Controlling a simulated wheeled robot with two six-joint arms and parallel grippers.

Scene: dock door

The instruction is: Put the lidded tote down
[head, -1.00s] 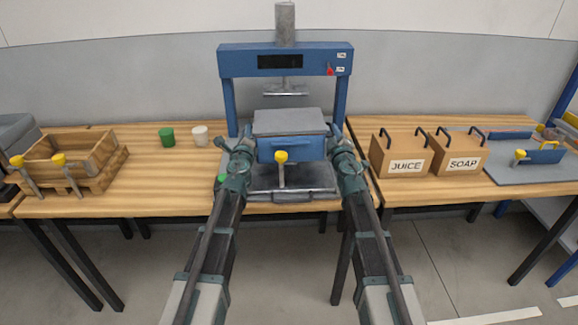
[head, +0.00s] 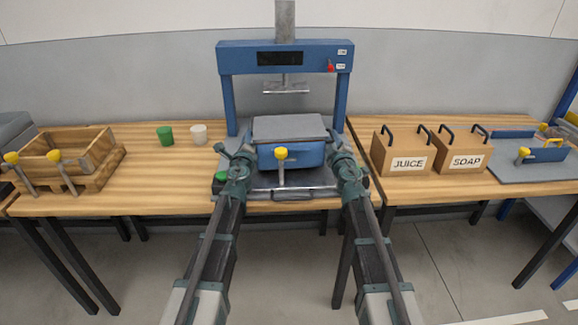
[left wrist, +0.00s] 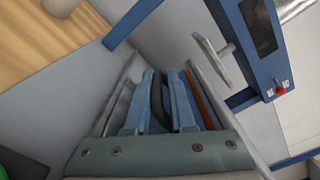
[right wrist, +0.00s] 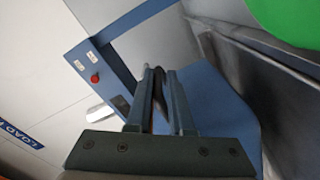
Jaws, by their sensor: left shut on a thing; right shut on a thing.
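The lidded tote is a blue box (head: 300,156) with a grey lid (head: 290,128), in the middle of the head view. It is level at the grey plate (head: 262,181) of the blue press; I cannot tell whether it touches the plate. My left gripper (head: 248,160) is shut at the tote's left side, and my right gripper (head: 335,156) is shut at its right side. In the left wrist view the left fingers (left wrist: 163,98) close on a dark handle. In the right wrist view the right fingers (right wrist: 160,95) close on a dark handle beside the tote's blue wall (right wrist: 222,110).
The press frame (head: 228,90) stands around the tote, with its ram plate (head: 286,88) above. A yellow-topped clamp (head: 281,154) stands in front. Green (head: 165,136) and white (head: 199,134) cups, a wooden crate (head: 62,160), and JUICE (head: 401,155) and SOAP (head: 462,152) boxes stand aside.

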